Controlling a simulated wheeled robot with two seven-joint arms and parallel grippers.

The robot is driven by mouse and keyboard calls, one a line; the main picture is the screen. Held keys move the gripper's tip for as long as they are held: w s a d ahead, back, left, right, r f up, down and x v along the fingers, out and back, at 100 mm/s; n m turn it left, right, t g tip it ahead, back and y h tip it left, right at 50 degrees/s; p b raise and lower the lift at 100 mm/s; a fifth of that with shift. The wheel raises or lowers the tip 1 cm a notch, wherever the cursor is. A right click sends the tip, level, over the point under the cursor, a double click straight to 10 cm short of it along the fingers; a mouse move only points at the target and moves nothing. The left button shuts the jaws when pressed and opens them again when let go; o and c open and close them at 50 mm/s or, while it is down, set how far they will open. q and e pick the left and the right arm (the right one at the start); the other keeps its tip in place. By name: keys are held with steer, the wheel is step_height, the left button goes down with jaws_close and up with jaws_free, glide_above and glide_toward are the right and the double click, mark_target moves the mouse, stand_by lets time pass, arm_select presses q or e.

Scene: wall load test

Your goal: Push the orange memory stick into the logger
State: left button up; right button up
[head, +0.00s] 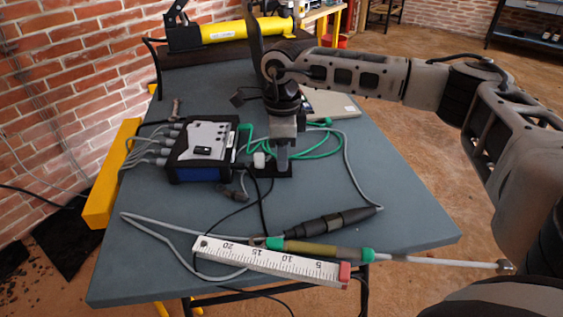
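The logger (203,140) is a dark box with a blue front and a light grey top, at the left of the table, with several grey cables in its left side. I cannot make out an orange memory stick; it may be hidden or too small to see. My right gripper (282,158) points down, right of the logger and apart from it, over a small black pad (272,171). Its fingers show edge-on, so I cannot tell whether they are open or hold anything. A small white piece (260,159) stands beside them. My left gripper is out of view.
The grey table (400,222) holds a white ruler (270,262), a green-ended probe (318,248), a black-handled cable (330,222) and a green cable (316,152). A yellow cylinder (245,29) lies at the back. The table's right side is mostly clear.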

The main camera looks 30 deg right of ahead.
jaws_close()
steer(key=shift+r+p, duration=2.35)
steer(key=shift+r, duration=0.65)
